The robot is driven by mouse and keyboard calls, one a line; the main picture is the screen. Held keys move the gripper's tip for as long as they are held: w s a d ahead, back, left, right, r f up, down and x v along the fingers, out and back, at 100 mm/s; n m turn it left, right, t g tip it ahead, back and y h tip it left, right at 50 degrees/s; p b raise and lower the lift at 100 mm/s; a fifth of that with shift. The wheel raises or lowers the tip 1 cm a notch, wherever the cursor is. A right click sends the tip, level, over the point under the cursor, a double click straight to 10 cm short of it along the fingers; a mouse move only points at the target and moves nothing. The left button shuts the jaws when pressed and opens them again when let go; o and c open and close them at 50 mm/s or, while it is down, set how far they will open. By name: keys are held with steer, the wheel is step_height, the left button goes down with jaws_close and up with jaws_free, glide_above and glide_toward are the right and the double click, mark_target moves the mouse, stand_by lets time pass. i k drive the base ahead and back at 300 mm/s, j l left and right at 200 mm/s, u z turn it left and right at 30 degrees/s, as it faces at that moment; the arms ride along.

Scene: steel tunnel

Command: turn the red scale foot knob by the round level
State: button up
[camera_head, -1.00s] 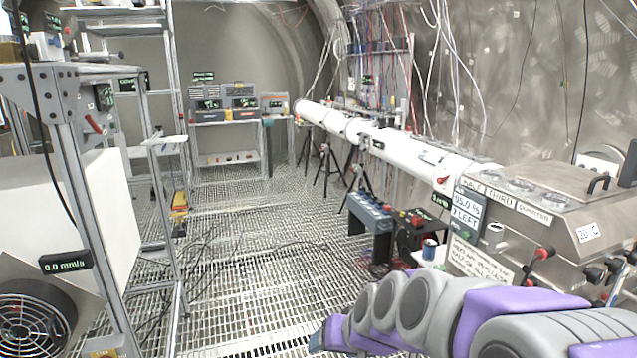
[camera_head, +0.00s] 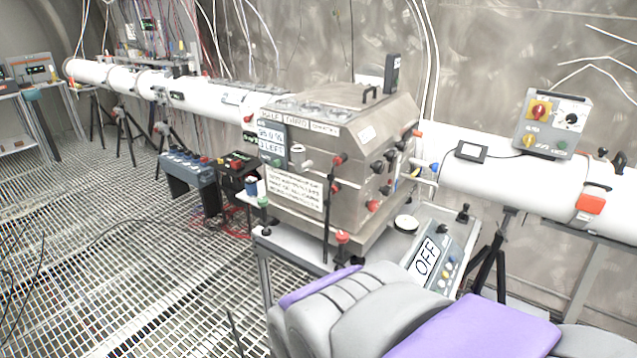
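A steel box (camera_head: 330,150) with a "HALF THIRD QUARTER" top label stands on a pale bench (camera_head: 290,243). A red knob (camera_head: 342,237) stands on a dark post at the bench's front edge, below the box. It may be the scale foot knob. More red knobs sit on the box, including one low on its right side (camera_head: 373,206). A white round disc (camera_head: 405,224) lies right of the box; I cannot tell whether it is the round level. My grey and purple arm crosses the lower right, in front of the bench. My gripper cannot be made out.
A long white pipe (camera_head: 480,170) runs behind. A green knob (camera_head: 263,202) is at the bench's left. A blue-topped case (camera_head: 188,172) stands farther left. The grating floor (camera_head: 110,270) is mostly open, with cables.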

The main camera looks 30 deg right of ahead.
mark_target(341, 237)
steer(key=z, duration=1.05)
